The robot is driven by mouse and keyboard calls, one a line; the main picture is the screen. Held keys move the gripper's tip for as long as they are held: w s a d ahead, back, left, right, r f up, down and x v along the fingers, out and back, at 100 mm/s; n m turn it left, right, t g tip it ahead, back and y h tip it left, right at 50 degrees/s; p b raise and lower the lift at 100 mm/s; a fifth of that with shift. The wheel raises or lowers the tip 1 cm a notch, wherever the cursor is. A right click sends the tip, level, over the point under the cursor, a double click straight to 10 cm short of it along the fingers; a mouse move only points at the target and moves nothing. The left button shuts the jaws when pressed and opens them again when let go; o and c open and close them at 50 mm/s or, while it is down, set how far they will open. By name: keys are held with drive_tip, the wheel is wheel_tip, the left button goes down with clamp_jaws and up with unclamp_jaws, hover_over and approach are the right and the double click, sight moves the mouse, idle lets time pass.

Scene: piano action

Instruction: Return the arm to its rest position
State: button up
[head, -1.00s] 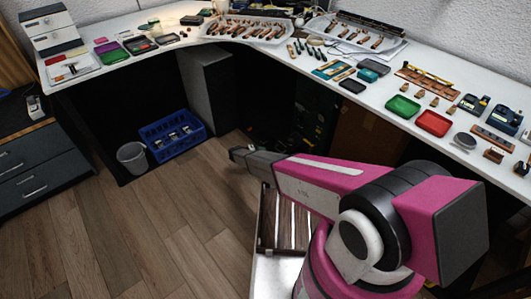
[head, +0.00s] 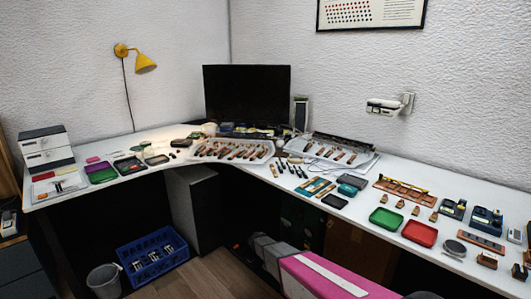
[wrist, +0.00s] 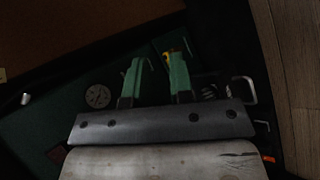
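My arm, pink with a white stripe, shows at the lower edge of the head view, in front of the bench. Its grey end points toward the dark space under the bench corner. In the wrist view, my gripper (wrist: 155,78) shows two green fingers standing apart, with nothing held between them. The view is dark beyond them: a dark green panel, a round dial (wrist: 97,96) and a brown panel at the upper left. I cannot tell the distance from the fingers to these things.
The white L-shaped bench (head: 345,208) carries trays, tools, a green tray (head: 386,218) and a red tray (head: 419,233). Below it stand a blue crate (head: 152,256) and a grey bin (head: 104,281). Wood floor (head: 205,277) is open left of my arm.

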drive_tip(key=s+d+r+m+y, duration=0.1)
drive_tip(key=s+d+r+y, duration=0.3)
drive_tip(key=s+r, duration=0.5)
drive_tip(key=s+d+r+m+y, duration=0.1)
drive_tip(key=s+d+r+y, duration=0.4)
drive_tip(key=s+r, duration=0.5)
wheel_tip(320, 180, up, 4)
drive_tip(key=shift+s+d+r+t, duration=0.15)
drive_tip(key=shift+s+d+t, duration=0.15)
drive_tip(key=shift+d, duration=0.6)
